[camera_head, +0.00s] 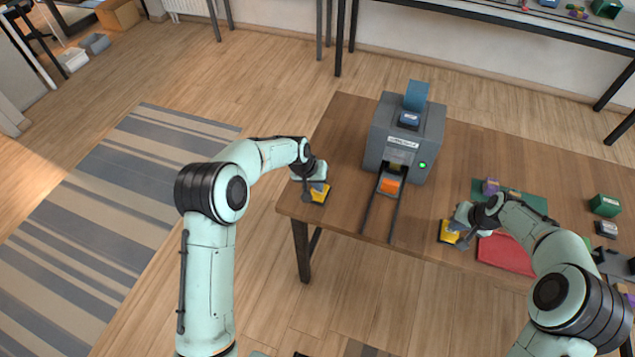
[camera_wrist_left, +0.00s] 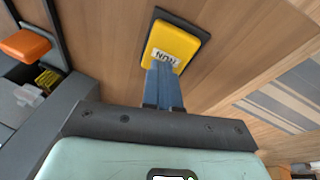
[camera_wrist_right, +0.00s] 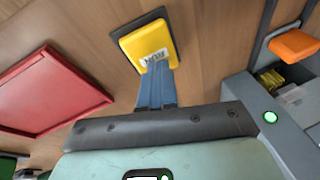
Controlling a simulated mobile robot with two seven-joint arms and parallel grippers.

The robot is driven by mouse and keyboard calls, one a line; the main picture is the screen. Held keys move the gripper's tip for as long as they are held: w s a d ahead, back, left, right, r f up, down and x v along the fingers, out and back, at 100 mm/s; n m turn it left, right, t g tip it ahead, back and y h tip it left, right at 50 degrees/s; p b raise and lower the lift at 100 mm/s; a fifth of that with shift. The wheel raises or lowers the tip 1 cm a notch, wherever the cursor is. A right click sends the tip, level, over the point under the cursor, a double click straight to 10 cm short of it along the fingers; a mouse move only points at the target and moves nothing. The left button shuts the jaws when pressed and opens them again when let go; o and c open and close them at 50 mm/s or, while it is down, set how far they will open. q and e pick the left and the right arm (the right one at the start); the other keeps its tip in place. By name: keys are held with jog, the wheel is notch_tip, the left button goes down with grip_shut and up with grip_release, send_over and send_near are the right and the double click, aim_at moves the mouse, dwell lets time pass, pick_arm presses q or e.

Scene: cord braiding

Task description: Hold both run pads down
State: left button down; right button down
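The left run pad (camera_head: 320,195), yellow on a dark base, sits at the table's front left corner; it also shows in the left wrist view (camera_wrist_left: 172,45). My left gripper (camera_wrist_left: 164,72) is shut and empty, its blue fingertips over the pad's near edge at the RUN label. The right run pad (camera_head: 449,237) is near the front edge, right of the machine; it also shows in the right wrist view (camera_wrist_right: 145,40). My right gripper (camera_wrist_right: 156,72) is shut and empty, its fingertips at that pad's label. Both tips appear to meet the pads; how far the pads are pressed I cannot tell.
A grey machine (camera_head: 379,137) with a lit green lamp (camera_head: 422,165) stands between the pads. An orange piece (camera_head: 389,186) sits at its mouth, above two dark rails. A red tray (camera_head: 506,254) and a green mat (camera_head: 532,202) lie to the right.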

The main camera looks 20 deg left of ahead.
pick_arm(q)
jog(key=shift+s+f, duration=0.1)
pick_arm(e)
notch_tip(320, 180, up, 7)
dwell(0.4)
